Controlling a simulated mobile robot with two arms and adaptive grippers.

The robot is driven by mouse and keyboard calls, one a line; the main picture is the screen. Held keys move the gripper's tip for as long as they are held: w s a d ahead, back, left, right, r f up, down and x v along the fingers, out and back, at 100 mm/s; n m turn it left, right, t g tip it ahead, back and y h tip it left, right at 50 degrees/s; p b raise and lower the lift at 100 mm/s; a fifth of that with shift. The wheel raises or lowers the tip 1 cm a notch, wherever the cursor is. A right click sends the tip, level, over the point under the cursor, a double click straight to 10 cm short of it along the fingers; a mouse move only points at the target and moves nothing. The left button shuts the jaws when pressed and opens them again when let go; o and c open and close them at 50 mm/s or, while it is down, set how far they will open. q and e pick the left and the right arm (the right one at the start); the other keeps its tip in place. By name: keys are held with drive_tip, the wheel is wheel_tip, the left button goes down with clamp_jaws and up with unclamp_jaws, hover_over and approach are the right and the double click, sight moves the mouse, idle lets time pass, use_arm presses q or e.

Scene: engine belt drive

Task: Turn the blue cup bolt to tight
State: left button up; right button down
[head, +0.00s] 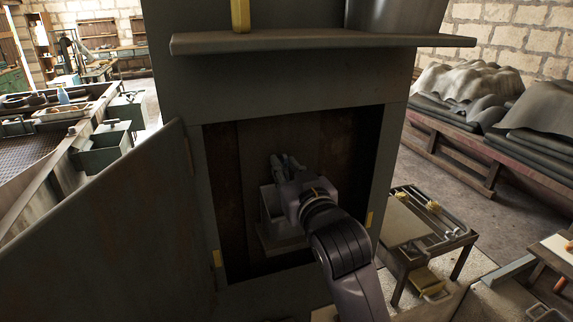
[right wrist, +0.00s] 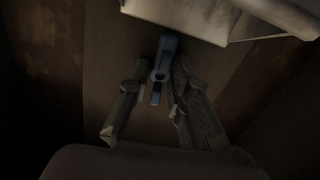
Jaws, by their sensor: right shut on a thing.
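The blue cup bolt (right wrist: 168,45) shows in the right wrist view as a small dull-blue part with a round opening, below a pale box-like housing (right wrist: 225,18). My right gripper (right wrist: 158,85) has a finger on each side of it and is shut on it. In the head view my right gripper (head: 287,166) is inside the dark cabinet opening, beside the grey box-like housing. The bolt is mostly hidden there by my fingers and wrist. How tight it sits cannot be told. My left gripper is not in view.
The cabinet frame (head: 390,150) surrounds my right arm closely. Its open door (head: 110,220) stands to the left, and a shelf (head: 320,41) juts out above. A low metal table (head: 405,222) stands at the right.

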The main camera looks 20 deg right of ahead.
drive_tip(key=shift+f+m, duration=0.1)
drive_tip(key=shift+m, duration=0.3)
drive_tip(key=c, duration=1.4)
unclamp_jaws()
drive_tip(key=shift+c, duration=0.2)
drive_tip(key=s, duration=0.7)
drive_tip(key=shift+s+d, duration=0.15)
drive_tip(key=shift+s, duration=0.1)
